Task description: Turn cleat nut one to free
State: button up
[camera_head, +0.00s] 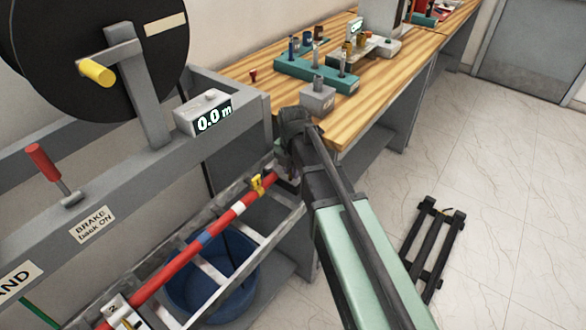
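A red cable (170,270) with a blue band runs diagonally along a grey ladder-like tray (225,290) in the lower left. A small yellow fitting (258,184) sits on the cable near its upper end; I cannot tell whether it is a cleat nut. A pale cleat marked 2 (117,308), with a yellow part, is at the lower left edge. I cannot make out a cleat marked one. My gripper (291,168) is at the far end of my arm, by the cable's upper end. My dark wrist mostly hides it, so its fingers and any contact do not show.
A black reel with a yellow handle (97,73) and a 0.0 m display (212,119) stand above the tray. A red brake lever (45,165) is at left. A wooden bench (260,75) holds several tools. A blue bucket (240,262) is below. A black frame (432,250) lies on open floor.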

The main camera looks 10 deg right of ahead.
jog(key=shift+o, duration=1.1)
notch_tip(320, 180, up, 11)
jog(key=p, duration=1)
jog(key=shift+p, duration=0.4)
jog(key=shift+f, duration=0.1)
